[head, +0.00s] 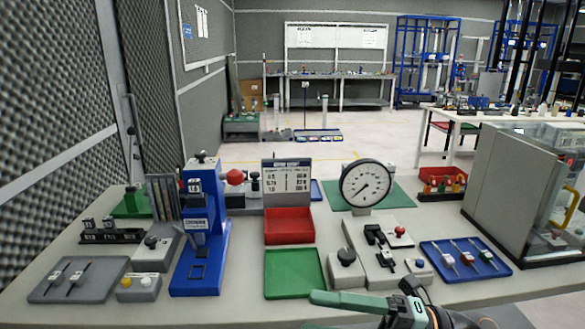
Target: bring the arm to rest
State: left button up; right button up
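My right gripper (318,312) reaches in from the bottom right, low over the table's front edge. One long green finger (350,301) points left, just in front of the green tray. Only a sliver of the other finger shows at the bottom edge, apart from the first. Nothing shows between them, so the gripper looks open and empty. Most of its arm is cut off by the lower edge. My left gripper is not in view.
The table (245,300) holds a blue press (207,240), a green tray (294,274), a red tray (289,227), a dial gauge (367,185), a grey switch fixture (385,255) and a blue tray (436,253). A clear-sided machine (520,190) stands right.

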jog(key=w+d+f+m+t+h+p, duration=0.1)
jog(key=w+d+f+m+t+h, duration=0.15)
jog(key=f+m+t+h, duration=0.4)
jog(key=w+d+f+m+t+h+p, duration=0.1)
jog(key=d+f+m+t+h, duration=0.2)
jog(key=m, duration=0.7)
jog(key=w+d+f+m+t+h+p, duration=0.1)
jog(key=w+d+f+m+t+h, duration=0.15)
jog(key=d+f+m+t, duration=0.4)
jog(key=s+f+m+g+h+p, duration=0.2)
jog(key=s+f+m+g+h, duration=0.3)
jog(key=s+f, duration=1.1)
notch_tip(320, 180, down, 3)
jog(key=m+g, duration=0.3)
jog(key=m, duration=0.1)
jog(key=shift+s+r+m+h, duration=0.15)
jog(key=shift+s+m+h, duration=0.15)
jog(key=shift+m, duration=0.1)
